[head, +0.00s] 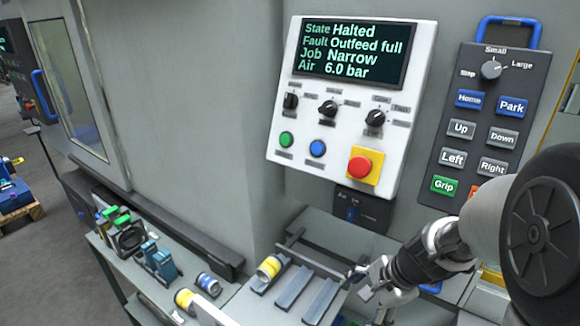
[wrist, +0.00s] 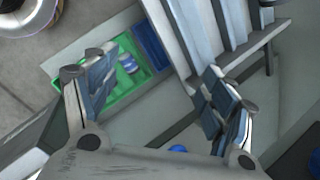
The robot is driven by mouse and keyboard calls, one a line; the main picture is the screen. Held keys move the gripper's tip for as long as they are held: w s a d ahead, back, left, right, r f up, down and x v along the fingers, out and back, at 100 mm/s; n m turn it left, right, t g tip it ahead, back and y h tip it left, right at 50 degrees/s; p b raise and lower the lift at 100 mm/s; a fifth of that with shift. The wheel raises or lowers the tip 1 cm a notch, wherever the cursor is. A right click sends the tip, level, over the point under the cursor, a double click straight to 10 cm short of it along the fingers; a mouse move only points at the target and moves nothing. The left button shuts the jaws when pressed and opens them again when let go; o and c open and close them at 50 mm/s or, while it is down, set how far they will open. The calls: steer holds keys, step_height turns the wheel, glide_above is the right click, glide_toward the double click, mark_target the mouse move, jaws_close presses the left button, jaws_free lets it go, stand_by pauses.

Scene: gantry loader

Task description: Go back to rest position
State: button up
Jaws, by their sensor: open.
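My gripper (head: 385,298) is low at the right of the head view, beside the slanted grey rails (head: 292,286) below the control panel. In the wrist view my gripper (wrist: 158,84) has its two padded fingers spread wide with nothing between them. Beyond the fingers, the wrist view shows a green bin (wrist: 118,92) with a blue and white piece (wrist: 129,64) in it, and a blue bin (wrist: 151,46) beside it. No rest position is marked in either view.
The control panel (head: 285,90) reads Halted, Outfeed full, Narrow, 6.0 bar. A button pendant (head: 478,130) hangs right of it. A yellow-banded cylinder (head: 269,267) lies on the rails. A side shelf (head: 125,268) at left holds clamps and banded cylinders. Rails also show close by in the wrist view (wrist: 205,38).

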steer(key=s+a+r+n+h, duration=0.1)
steer(key=s+r+n+h, duration=0.1)
steer(key=s+r+n, duration=0.5)
steer(key=s+a+r+n+t+h, duration=0.1)
steer(key=s+r+n, duration=0.6)
steer(key=s, duration=0.5)
steer(key=shift+s+r+n+t+h, duration=0.25)
steer(key=shift+r+n+t+h, duration=0.05)
steer(key=shift+r+n+h, duration=0.1)
